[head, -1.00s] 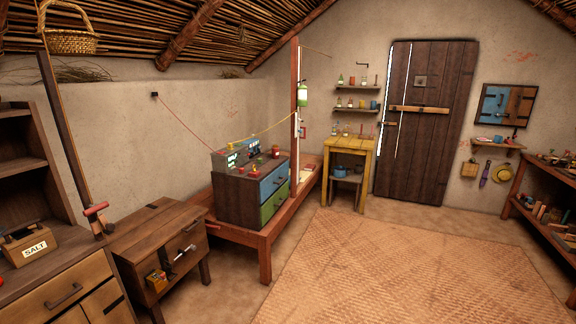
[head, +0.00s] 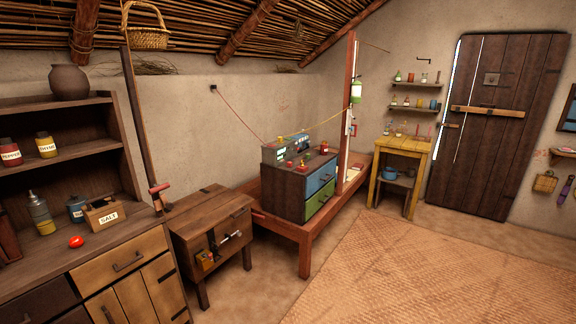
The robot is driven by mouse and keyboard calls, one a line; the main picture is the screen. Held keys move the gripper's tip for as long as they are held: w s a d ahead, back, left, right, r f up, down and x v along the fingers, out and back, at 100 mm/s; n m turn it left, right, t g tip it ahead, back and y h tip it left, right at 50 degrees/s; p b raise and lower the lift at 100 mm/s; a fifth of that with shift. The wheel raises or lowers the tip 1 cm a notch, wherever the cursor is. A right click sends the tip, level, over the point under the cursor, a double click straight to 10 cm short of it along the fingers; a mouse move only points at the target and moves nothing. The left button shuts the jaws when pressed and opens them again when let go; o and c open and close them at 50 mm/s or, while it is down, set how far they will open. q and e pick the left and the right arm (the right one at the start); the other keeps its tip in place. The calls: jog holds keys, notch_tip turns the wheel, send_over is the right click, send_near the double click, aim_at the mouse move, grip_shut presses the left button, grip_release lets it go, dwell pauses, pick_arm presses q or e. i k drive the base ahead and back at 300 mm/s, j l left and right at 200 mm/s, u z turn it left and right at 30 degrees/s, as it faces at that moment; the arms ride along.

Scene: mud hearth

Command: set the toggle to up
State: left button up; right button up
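A dark cabinet (head: 287,192) with blue and green drawers stands on a low reddish wooden bench against the back wall. On its top is a grey control panel (head: 285,150) with small lit displays and several small coloured parts. Red knob-like parts (head: 303,167) show near the panel's front. A toggle may be among these parts, but it is too small to tell which one it is or how it is set. Neither of my grippers is in the head view.
A low wooden table (head: 208,222) stands left of the bench (head: 304,236), beside a hutch (head: 88,262) with jars and a salt box (head: 104,214). A woven mat (head: 420,265) covers open floor at right. A yellow stand (head: 402,146) is near the door (head: 492,120).

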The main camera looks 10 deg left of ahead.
aim_at(157, 188)
jog(key=u, duration=1.4)
